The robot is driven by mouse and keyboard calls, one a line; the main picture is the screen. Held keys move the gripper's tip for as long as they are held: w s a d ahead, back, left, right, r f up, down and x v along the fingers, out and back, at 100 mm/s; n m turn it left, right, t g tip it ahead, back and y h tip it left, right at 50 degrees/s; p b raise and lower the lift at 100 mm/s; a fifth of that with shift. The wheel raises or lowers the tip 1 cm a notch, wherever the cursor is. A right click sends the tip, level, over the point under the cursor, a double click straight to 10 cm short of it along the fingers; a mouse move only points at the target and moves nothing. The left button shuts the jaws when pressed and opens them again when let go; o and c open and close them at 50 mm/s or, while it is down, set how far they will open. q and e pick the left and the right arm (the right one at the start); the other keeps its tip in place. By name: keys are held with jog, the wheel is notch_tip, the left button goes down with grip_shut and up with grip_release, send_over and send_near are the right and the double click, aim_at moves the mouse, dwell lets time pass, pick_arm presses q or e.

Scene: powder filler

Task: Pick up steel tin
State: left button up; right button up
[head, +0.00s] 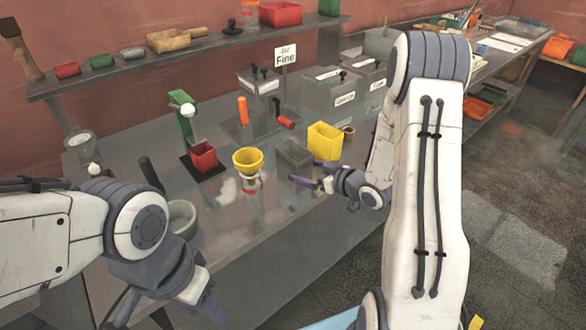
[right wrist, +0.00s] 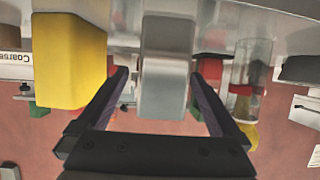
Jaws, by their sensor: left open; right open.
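The steel tin (head: 294,153) is a small grey open-topped box standing on the metal bench, between the yellow funnel and a yellow box. My right gripper (head: 306,173) is open on the near side of the tin, pointing at it. In the right wrist view, which looks inverted, the tin (right wrist: 165,80) appears between the two open fingers (right wrist: 163,95), with a gap visible on each side. I cannot tell how far the fingertips reach along it. My left gripper (head: 208,302) is open and empty at the lower left, away from the tin.
The yellow box (head: 324,141) stands right of the tin; it also shows in the right wrist view (right wrist: 68,60). The yellow funnel (head: 248,161) sits on a clear cylinder to the left.

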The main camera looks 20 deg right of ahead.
jog(key=x, duration=0.2)
jog(key=p+x, duration=0.1)
jog(key=x, duration=0.2)
jog(key=shift+s+a+r+p, duration=0.1)
jog(key=shift+s+a+p, duration=0.05)
jog(key=shift+a+p, duration=0.15)
jog(key=shift+w+a+f, duration=0.15)
jog(key=shift+w+f, duration=0.1)
jog(key=shift+w, duration=0.2)
jog(key=c, duration=1.4)
